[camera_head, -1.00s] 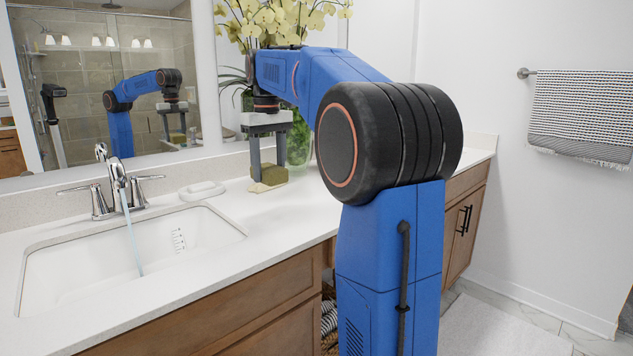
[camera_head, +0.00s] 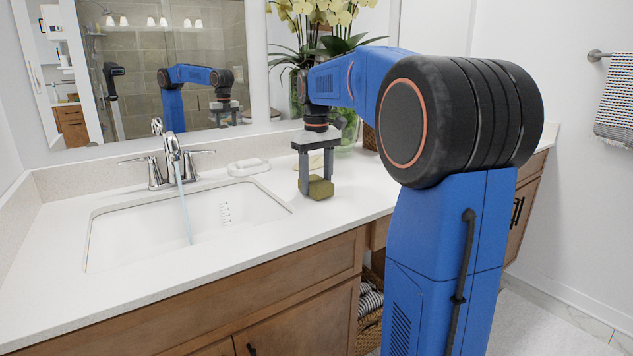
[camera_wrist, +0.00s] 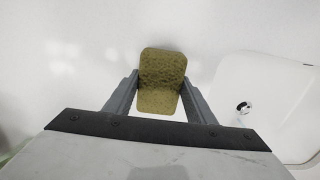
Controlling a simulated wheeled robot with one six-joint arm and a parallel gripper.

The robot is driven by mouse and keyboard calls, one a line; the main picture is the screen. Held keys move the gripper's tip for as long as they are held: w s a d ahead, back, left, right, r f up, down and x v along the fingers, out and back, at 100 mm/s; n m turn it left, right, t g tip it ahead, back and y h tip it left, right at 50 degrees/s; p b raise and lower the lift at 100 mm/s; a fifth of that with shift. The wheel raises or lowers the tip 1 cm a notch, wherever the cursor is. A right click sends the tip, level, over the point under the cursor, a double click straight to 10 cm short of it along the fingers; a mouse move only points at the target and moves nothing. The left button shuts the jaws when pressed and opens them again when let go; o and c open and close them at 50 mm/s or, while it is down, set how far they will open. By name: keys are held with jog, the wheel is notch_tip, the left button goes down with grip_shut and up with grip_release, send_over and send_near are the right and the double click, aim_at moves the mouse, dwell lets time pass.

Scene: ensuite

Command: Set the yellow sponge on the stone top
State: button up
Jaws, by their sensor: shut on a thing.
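The olive-yellow sponge (camera_head: 317,188) is between the two grey fingers of my gripper (camera_head: 316,182). It is over the white stone top (camera_head: 350,197), to the right of the sink. I cannot tell whether its underside touches the stone. In the wrist view the sponge (camera_wrist: 162,75) sits between the fingertips (camera_wrist: 160,98), tilted slightly, with white stone top (camera_wrist: 60,75) around it. My gripper is shut on it and points down.
The sink (camera_head: 185,222) with its running faucet (camera_head: 172,158) is at left. A white soap dish (camera_head: 248,166) lies behind the sink's right end. A flower vase (camera_head: 347,128) stands behind my gripper. The mirror (camera_head: 140,75) is at the back. Bare stone lies around the sponge.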

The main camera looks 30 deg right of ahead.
aim_at(317, 180)
jog(key=o, duration=0.9)
jog(key=shift+f, duration=0.1)
jog(key=shift+o, duration=0.2)
notch_tip(317, 180, up, 12)
dwell(0.4)
